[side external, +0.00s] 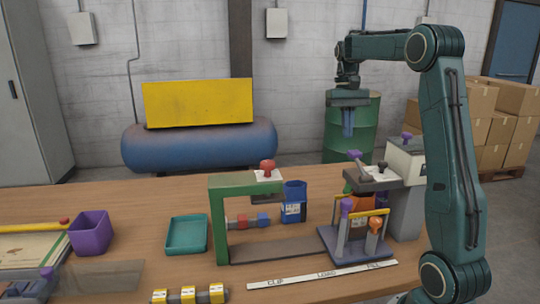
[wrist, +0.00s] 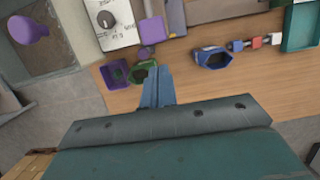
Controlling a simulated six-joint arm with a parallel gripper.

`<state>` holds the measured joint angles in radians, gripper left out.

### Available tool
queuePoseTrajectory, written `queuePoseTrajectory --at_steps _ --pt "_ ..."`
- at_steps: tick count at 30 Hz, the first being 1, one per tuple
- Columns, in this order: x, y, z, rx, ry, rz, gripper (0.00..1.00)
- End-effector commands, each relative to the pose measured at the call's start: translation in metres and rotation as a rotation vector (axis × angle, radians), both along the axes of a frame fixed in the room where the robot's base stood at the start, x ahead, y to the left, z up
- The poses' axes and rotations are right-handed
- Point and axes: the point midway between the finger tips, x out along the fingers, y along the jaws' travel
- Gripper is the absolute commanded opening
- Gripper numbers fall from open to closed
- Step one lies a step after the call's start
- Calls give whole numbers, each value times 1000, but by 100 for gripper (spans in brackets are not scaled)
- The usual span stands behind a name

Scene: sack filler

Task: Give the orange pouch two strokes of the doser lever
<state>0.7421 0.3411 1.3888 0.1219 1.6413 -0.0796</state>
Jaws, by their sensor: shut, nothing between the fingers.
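My gripper (side external: 348,122) hangs above and behind the filling station in the side view, fingers pointing down. In the wrist view its blue fingers (wrist: 158,88) are together and empty. The orange pouch (side external: 357,183) appears to stand under the grey head of the station, partly hidden by a yellow rail and a labelled front. Purple knobs show on the station head (side external: 355,155) and on the pale box behind it (side external: 407,135); I cannot tell which belongs to the doser lever. A large purple knob (wrist: 28,30) is at the upper left of the wrist view, apart from my fingers.
A green press frame (side external: 217,215) with a red knob and a blue pouch (side external: 293,205) stand left of the station. A teal tray (side external: 187,250) and purple bin (side external: 89,232) are farther left. Purple and orange knobs rise at the station's front.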

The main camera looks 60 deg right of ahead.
Motion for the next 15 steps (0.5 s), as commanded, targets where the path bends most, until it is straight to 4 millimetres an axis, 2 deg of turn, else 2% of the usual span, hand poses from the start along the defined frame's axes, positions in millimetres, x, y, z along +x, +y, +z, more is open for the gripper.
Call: queuePoseTrajectory --at_steps 15 --pt "13 -13 40 -1 -3 0 0"
